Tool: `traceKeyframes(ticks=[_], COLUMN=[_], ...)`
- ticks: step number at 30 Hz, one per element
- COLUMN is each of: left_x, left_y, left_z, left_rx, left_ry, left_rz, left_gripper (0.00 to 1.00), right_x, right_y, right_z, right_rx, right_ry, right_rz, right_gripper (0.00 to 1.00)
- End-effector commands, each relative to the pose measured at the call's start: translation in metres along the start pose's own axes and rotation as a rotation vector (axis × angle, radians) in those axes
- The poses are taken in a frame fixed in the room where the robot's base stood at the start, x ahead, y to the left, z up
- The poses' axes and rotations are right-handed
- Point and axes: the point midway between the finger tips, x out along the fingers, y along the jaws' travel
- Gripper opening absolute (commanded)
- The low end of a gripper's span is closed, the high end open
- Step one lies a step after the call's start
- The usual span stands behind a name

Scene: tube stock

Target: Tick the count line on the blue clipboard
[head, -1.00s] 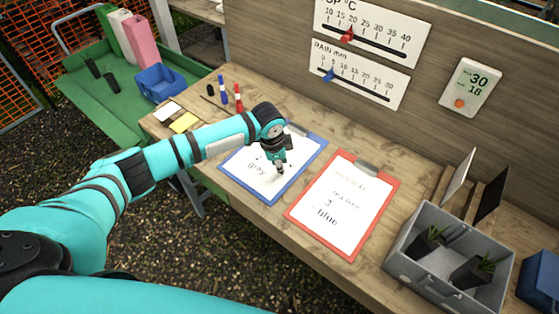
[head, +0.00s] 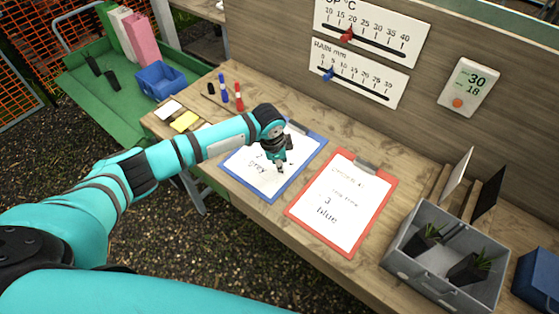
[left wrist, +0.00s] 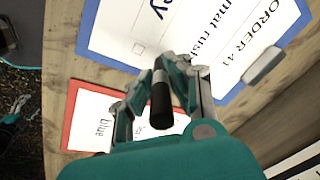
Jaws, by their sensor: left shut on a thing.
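The blue clipboard (head: 272,198) lies on the bench with a printed white sheet; my gripper covers part of its text. My left gripper (head: 281,168) is over the sheet's lower right part. It is shut on a dark marker (left wrist: 161,98), whose far end points at the sheet near the box. I cannot tell whether the tip touches the paper.
A red clipboard (head: 293,212) lies just right of the blue one. A grey crate (head: 432,285) with potted plants stands at the right. Upright markers (head: 239,97) and a yellow pad (head: 185,121) are at the back left. A wooden panel with gauges rises behind the bench.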

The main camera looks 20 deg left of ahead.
Motion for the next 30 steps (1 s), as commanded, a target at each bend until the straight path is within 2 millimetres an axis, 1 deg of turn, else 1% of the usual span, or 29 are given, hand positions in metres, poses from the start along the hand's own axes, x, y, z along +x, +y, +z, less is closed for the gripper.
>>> traceKeyframes(ticks=[11, 24, 30], left_x=[0.000, 0.002, 0.002], left_y=[0.000, -0.002, -0.003], left_z=[-0.001, -0.012, -0.013], left_rx=[0.000, -0.001, -0.001], left_ry=[0.001, 0.001, 0.000], left_rz=[0.000, 0.000, 0.000], left_gripper=[0.00, 0.00, 0.00], right_x=[0.000, 0.001, 0.001], right_y=[0.000, 0.000, 0.000], right_z=[0.000, 0.001, 0.001], right_rx=[0.000, 0.000, 0.000], right_ry=[0.000, -0.001, -0.001], right_rz=[0.000, 0.000, 0.000], right_gripper=[0.67, 0.67, 0.67])
